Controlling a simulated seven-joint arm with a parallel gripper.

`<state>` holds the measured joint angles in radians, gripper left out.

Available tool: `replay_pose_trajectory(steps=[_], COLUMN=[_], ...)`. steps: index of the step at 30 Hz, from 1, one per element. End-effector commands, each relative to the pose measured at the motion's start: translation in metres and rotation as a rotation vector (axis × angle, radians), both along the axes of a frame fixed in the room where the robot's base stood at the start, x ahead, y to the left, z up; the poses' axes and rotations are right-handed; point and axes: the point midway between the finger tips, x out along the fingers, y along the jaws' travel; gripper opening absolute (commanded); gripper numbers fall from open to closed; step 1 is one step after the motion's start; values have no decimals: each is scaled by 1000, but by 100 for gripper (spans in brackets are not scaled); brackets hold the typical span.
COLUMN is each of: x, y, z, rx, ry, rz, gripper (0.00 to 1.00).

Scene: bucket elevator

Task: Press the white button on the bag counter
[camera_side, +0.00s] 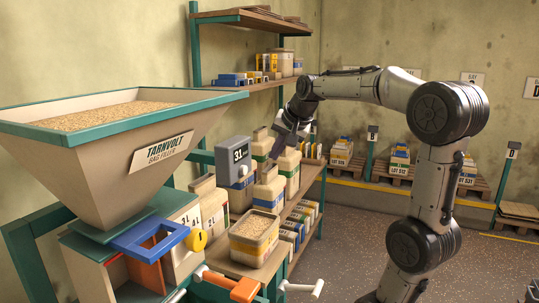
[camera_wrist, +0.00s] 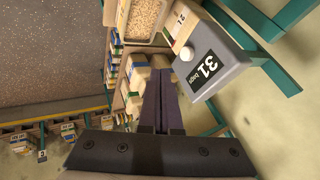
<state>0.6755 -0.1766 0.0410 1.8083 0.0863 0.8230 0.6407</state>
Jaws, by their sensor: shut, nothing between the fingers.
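The bag counter (camera_side: 234,155) is a grey box on a post, with a dark display reading 31. Its round white button (camera_side: 243,171) is low on the front face. In the wrist view the counter (camera_wrist: 226,80) is right of centre, its display reads "31 bags", and the button (camera_wrist: 187,53) shows uncovered. My gripper (camera_side: 275,155) is shut and empty, pointing down, to the right of the counter and apart from it in the side view. In the wrist view my fingertips (camera_wrist: 160,66) appear just left of and below the button; the exact gap cannot be told.
Bag-like containers (camera_side: 268,187) and an open grain bin (camera_side: 254,238) crowd the shelf below and around the counter. The hopper (camera_side: 110,135) stands left, with a blue frame (camera_side: 150,236) under it. Open floor (camera_side: 350,230) lies to the right.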

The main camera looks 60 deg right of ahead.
Motion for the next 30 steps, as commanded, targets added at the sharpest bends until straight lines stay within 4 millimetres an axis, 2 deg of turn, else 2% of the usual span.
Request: replay_pose_trajectory(steps=[12, 16, 21, 30], x=[41, 62, 77, 81], y=[-26, -23, -22, -22], z=[-67, -65, -64, -64], rx=[4, -1, 0, -1], ry=[4, 0, 1, 0], rz=[1, 6, 4, 1], gripper=[0, 0, 0, 0])
